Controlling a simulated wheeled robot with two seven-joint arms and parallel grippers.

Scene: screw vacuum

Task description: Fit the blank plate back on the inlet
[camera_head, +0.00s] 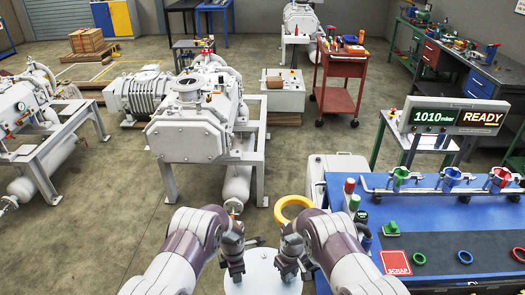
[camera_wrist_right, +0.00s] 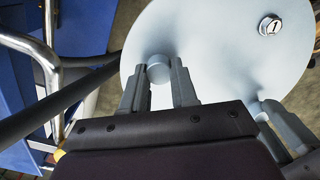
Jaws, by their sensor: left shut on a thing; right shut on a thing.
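The blank plate (camera_head: 262,274) is a pale round disc, held low in front of me between my two grippers. In the right wrist view the plate (camera_wrist_right: 215,50) fills the upper right, with a short round knob (camera_wrist_right: 158,69) on its face. My right gripper (camera_head: 288,274) is shut on that knob. My left gripper (camera_head: 236,275) is shut at the plate's other side; its fingers show in the right wrist view (camera_wrist_right: 266,108), their grip partly hidden. A grey flanged opening (camera_head: 188,83) on top of the white pump (camera_head: 190,135) looks like the inlet, apart from the plate.
A yellow ring (camera_head: 292,208) lies beyond the plate. The blue bench (camera_head: 450,235) at right holds coloured cups, rings and a red SCRAP mat (camera_head: 395,262). A display (camera_head: 455,116) reads 1010 mbar READY. Open floor (camera_head: 100,225) lies at left.

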